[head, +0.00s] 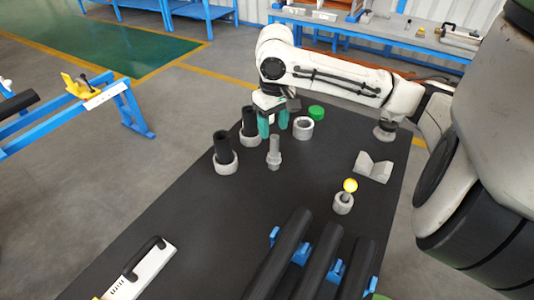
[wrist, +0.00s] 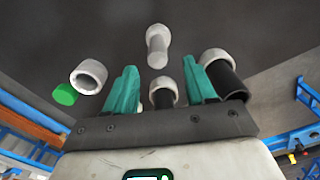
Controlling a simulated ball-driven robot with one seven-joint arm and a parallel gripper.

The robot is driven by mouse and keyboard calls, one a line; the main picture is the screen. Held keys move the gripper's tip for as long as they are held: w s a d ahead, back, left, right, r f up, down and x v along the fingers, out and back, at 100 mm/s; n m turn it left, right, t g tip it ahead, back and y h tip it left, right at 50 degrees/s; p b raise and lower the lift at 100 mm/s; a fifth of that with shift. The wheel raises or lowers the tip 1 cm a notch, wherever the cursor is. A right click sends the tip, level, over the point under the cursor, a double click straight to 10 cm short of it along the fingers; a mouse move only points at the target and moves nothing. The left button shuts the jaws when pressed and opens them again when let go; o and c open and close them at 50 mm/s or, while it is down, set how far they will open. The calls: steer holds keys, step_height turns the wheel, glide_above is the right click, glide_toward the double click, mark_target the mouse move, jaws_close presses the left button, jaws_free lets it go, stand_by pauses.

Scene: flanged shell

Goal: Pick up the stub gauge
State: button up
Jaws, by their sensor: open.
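A grey stepped pin (head: 274,153), which I take as the stub gauge, stands upright on the dark table. It has a wider collar near its middle. In the wrist view the same pin (wrist: 157,47) lies just beyond the fingertips, roughly in line with the gap between them. My gripper (head: 274,130) has green fingers, is open and empty, and points down behind the pin in the head view. The fingers do not appear to touch it. In the wrist view my gripper (wrist: 160,70) shows both fingers spread apart.
Two black tubes in pale rings stand left of the gripper, the nearer one (head: 224,150) and the farther one (head: 250,122). A grey ring (head: 303,128) and green cap (head: 316,112) are at right. A V-block (head: 373,167) and yellow-knobbed piece (head: 350,186) stand nearer right.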

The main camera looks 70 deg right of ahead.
mark_target(274, 147)
step_height(274, 147, down, 3)
steer(key=shift+f, duration=0.1)
steer(key=shift+s+f, duration=0.15)
steer(key=shift+f, duration=2.5)
steer(key=shift+r, duration=0.1)
jaws_close()
